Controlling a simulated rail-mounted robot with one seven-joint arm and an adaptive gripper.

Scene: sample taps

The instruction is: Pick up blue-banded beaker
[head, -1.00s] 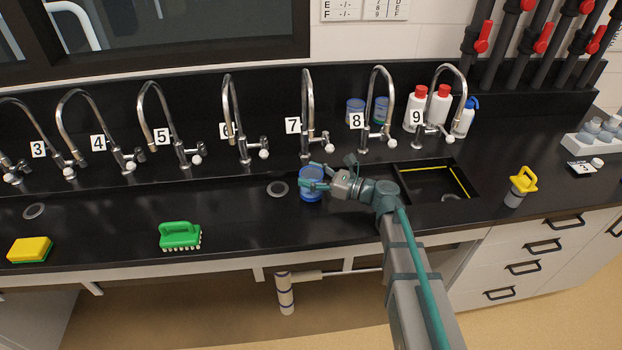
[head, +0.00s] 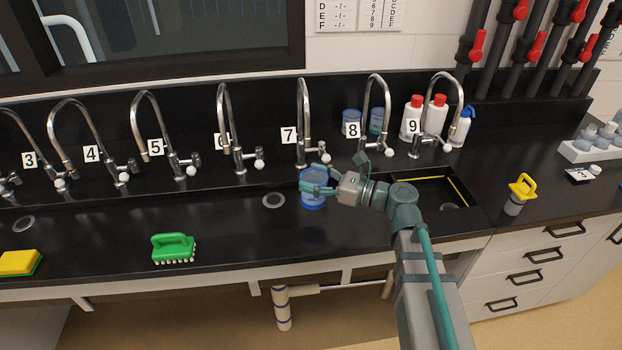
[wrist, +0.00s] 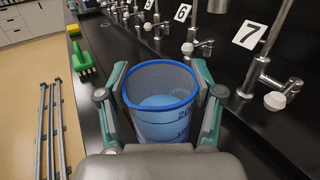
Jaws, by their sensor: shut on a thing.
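The blue-banded beaker (head: 313,196) is a clear cup with a blue rim, in front of tap 7. In the wrist view the beaker (wrist: 162,112) is upright, with graduation marks and light blue contents. My gripper (head: 317,188) is shut on it, one finger on each side of its wall. The fingers also show in the wrist view (wrist: 160,95). Whether the beaker's base touches the counter is hard to tell.
Numbered taps stand along the back, with tap 7 (head: 303,125) just behind the beaker. A sink (head: 470,203) lies to the right. A green brush (head: 173,248) and yellow sponge (head: 20,262) lie left. Two more beakers (head: 352,117) stand behind tap 8.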

